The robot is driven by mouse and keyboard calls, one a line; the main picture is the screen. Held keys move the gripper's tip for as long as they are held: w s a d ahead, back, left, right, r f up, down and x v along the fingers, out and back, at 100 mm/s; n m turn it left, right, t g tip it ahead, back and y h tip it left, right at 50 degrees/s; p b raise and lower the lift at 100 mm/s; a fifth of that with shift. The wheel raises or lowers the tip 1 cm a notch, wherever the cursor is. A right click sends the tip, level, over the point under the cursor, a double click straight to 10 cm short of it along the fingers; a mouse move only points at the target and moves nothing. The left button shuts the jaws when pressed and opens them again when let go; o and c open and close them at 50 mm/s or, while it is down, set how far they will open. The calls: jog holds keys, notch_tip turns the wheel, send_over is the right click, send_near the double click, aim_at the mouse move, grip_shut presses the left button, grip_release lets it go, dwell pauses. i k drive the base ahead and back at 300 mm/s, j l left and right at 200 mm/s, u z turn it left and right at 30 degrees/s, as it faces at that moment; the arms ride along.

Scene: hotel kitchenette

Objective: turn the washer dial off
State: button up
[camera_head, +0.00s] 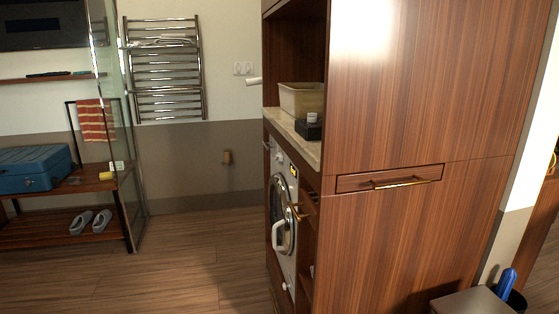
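The washer (290,261) is a white front-loader built into the wooden cabinet at the middle of the view, seen at a steep side angle. Its round door (283,214) has a pale handle and looks closed. The control panel (282,158) runs along the top of the washer, with a small lit yellow display (294,171) at its right end. The dial is too small at this angle to make out, and its setting cannot be read. My gripper is not in view.
A tall wooden cabinet (420,110) with a brass-handled drawer (390,178) fills the right side. A counter above the washer holds a beige basin (301,99) and a dark box (308,129). The wooden floor (180,265) left of the washer is clear. A bench with a blue case (35,168) stands far left.

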aim_at(278, 157)
jog(key=i+j+z, duration=0.15)
jog(key=j, duration=0.25)
jog(key=i+j+z, duration=0.2)
jog(key=i+j, duration=0.3)
jog(key=i+j+z, duration=0.2)
jog(key=i+j, duration=0.45)
jog(key=i+j+z, duration=0.2)
jog(key=i+j, duration=0.3)
jog(key=j, duration=0.2)
